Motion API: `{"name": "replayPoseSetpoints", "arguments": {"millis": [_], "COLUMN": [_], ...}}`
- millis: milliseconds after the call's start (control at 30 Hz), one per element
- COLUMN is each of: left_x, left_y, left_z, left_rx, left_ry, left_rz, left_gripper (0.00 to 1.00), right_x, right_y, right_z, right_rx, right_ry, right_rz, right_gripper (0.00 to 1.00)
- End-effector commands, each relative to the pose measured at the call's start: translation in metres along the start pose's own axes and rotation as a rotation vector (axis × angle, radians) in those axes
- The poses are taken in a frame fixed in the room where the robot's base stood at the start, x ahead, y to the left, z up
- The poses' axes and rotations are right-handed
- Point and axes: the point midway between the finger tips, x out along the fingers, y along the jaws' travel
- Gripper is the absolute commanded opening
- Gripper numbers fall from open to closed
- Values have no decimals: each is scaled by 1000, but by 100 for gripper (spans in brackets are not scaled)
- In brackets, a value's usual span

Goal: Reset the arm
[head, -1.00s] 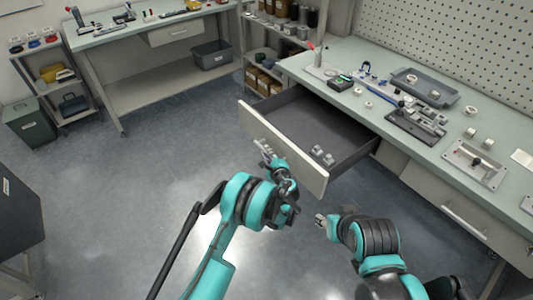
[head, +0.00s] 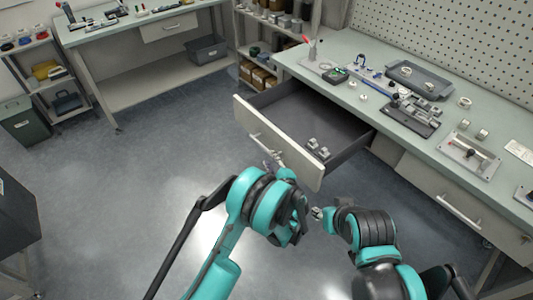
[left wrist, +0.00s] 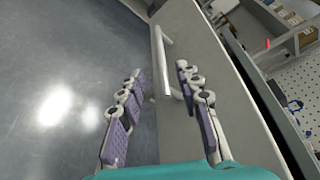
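My left gripper (left wrist: 160,95) is open and empty in the left wrist view, its two padded fingers spread apart. The front panel of the open drawer (left wrist: 195,80) and its bar handle (left wrist: 162,62) lie beyond the fingers. In the head view the left gripper (head: 272,160) is small and partly hidden by my teal arm, close to the drawer front (head: 285,150). I cannot tell from these views whether it touches the handle. My right gripper (head: 317,213) shows only partly at the tip of the right arm, below the drawer's corner; its opening is unclear.
The drawer stands pulled out under the workbench (head: 440,140), with a few small metal parts (head: 317,148) inside. A grey tray (head: 418,80) and fixtures are on the bench. A shelf (head: 280,40) stands behind. The floor at left (head: 110,210) is clear.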

Motion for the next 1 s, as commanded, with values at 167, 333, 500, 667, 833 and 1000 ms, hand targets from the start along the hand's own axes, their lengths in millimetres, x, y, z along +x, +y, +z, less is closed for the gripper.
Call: {"name": "replayPoseSetpoints", "arguments": {"millis": [167,333,500,667,833,1000], "left_x": [-18,-20,-20,-20,-17,-12], "left_y": [0,0,0,0,-4,-20], "left_z": [0,0,0,0,10,62], "left_rx": [1,1,1,1,-27,-183], "left_ry": [0,0,0,0,1,8], "left_rz": [0,0,0,0,21,129], "left_gripper": [34,34,34,34,34,34], "right_x": [0,0,0,0,0,0], "right_y": [0,0,0,0,0,0], "right_z": [0,0,0,0,0,0], "right_rx": [0,0,0,0,0,0], "right_ry": [0,0,0,0,0,0], "right_rz": [0,0,0,0,0,0], "right_gripper": [40,40,40,40,40,40]}}
